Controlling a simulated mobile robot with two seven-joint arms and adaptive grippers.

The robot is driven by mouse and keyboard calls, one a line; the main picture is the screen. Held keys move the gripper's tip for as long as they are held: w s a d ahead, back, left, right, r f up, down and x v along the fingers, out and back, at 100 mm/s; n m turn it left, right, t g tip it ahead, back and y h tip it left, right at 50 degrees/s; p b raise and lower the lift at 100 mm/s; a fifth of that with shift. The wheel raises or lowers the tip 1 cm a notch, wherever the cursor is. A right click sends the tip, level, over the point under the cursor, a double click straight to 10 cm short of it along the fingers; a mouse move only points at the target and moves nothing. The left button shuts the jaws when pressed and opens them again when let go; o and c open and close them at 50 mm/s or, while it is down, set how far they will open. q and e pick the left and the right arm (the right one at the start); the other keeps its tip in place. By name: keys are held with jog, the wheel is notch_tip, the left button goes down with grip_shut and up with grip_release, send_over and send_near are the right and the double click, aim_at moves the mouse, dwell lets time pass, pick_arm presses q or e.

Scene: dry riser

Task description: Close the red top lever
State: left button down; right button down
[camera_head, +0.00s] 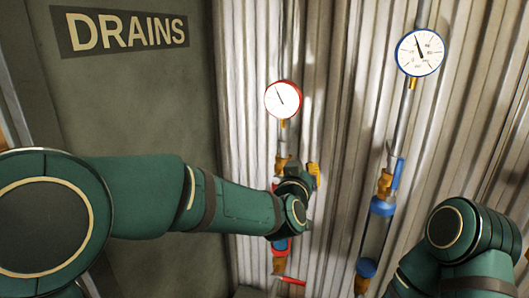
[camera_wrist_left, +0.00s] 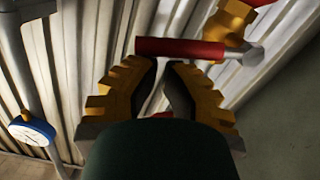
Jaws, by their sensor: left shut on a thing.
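The red top lever (camera_wrist_left: 180,47) shows in the left wrist view as a red-sleeved bar running crosswise at my fingertips, with a grey end at the right by a brass valve body (camera_wrist_left: 228,22). My left gripper (camera_wrist_left: 165,66) is shut on the lever, its yellow-padded fingers close together at the tips. In the head view my left gripper (camera_head: 300,181) is at the red-gauge pipe, just below the brass fitting, and mostly hides the lever. My right arm shows at the lower right, but its gripper is out of view.
A red-rimmed gauge (camera_head: 283,99) tops this pipe; a lower red lever (camera_head: 292,281) is near the bottom. To the right stand a blue-rimmed gauge (camera_head: 420,53), a blue lever (camera_head: 398,173) and a blue-capped cylinder (camera_head: 373,238). Corrugated wall lies behind; a DRAINS sign (camera_head: 125,31) is left.

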pick_arm(q)
jog(key=shift+s+d+f+m+b, duration=0.1)
jog(key=shift+d+f+m+b, duration=0.15)
jog(key=shift+f, duration=0.2)
jog(key=shift+d+f+m+b, duration=0.1)
jog(key=shift+f+m, duration=0.25)
jog(key=shift+f, duration=0.05)
